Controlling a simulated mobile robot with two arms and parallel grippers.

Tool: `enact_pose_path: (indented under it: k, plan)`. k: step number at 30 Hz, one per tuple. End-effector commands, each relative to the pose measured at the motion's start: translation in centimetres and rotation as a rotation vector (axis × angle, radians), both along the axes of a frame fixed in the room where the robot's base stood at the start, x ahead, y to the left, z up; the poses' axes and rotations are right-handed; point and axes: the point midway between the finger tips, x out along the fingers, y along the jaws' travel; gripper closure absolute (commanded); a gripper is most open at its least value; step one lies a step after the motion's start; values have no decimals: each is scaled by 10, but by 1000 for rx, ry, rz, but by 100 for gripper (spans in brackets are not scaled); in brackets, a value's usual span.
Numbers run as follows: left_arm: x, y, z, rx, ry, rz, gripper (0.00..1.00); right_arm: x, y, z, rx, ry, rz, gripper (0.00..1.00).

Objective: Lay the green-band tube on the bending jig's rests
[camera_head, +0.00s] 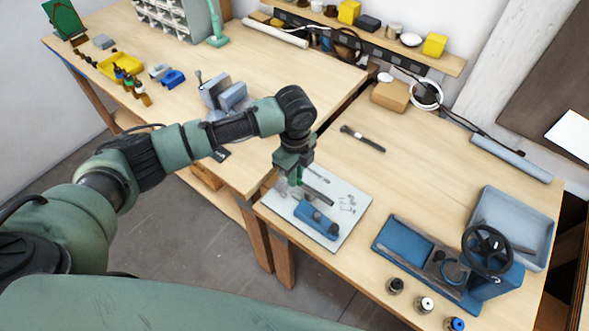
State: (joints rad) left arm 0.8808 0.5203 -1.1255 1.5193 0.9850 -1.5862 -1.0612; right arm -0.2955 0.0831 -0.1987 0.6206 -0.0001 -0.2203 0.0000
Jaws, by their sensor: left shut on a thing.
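My left gripper (297,174) points down over a pale sheet (345,222) at the front left of the right-hand table. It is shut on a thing. A small green patch shows at its jaws, and a dark grey bar (318,194) slants out to the lower right; this may be the green-band tube, but the arm hides part of it. Just below is a blue block-like fixture (316,223) on the sheet. A larger blue machine (404,245) with a black handwheel (487,249) stands to the right. I cannot tell which one is the bending jig. My right gripper is out of view.
Small parts (347,204) lie on the sheet. A dark hand tool (362,138) lies behind it. A grey-blue tray (538,228) stands at the right, and small bottles (425,304) line the front edge. A grey vise-like block (232,98) is on the left table. The right table's middle is clear.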

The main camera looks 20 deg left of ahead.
Motion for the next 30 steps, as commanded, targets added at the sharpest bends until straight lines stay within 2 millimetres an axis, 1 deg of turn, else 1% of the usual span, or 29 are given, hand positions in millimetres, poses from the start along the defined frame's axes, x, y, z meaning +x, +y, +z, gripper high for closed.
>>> enact_pose_path:
  k: [1,16,20,30]
  plan:
    - [0,0,-4,0,-1,0,100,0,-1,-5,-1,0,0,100]
    - [0,1,-27,1,0,-1,100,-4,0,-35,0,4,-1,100]
    - [0,0,-33,0,1,0,100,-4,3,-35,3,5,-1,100]
    - [0,0,-54,0,1,-1,100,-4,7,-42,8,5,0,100]
